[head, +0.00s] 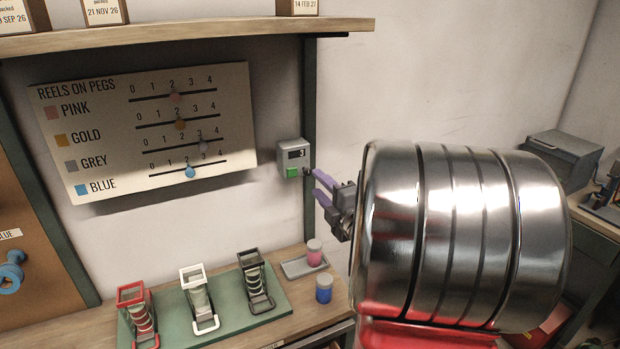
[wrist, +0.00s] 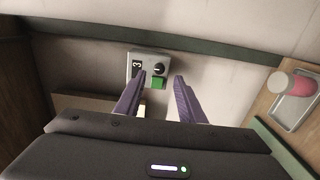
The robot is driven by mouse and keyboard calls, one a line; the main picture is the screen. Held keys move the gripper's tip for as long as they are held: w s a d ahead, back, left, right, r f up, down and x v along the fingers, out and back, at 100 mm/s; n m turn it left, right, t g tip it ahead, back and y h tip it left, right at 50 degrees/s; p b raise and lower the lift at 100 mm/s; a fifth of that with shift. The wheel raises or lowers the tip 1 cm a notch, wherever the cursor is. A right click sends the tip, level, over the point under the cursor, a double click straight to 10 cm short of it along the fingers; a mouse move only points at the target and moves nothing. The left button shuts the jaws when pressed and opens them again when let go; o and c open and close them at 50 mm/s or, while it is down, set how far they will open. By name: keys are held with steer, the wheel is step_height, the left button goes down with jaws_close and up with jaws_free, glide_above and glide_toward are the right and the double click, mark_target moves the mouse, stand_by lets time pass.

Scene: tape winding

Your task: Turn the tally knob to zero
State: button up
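The tally box (head: 302,154) is a small grey unit on the wall beside the dark green post. Its display (head: 297,154) reads 3, and a green button (head: 292,172) sits below. The dark round knob (wrist: 159,68) shows beside the display in the wrist view; in the head view it is small and hard to make out near the fingertip. My gripper (head: 318,184) has purple fingers and points at the box. In the wrist view my gripper (wrist: 160,77) is open and empty, the knob lying between the finger lines, ahead of the tips. I see no contact.
A slider board (head: 110,135) headed "REELS ON PEGS" hangs left. A shelf (head: 200,35) runs above.

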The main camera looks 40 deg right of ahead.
mark_target(308, 173)
steer(key=shift+x, duration=2.7)
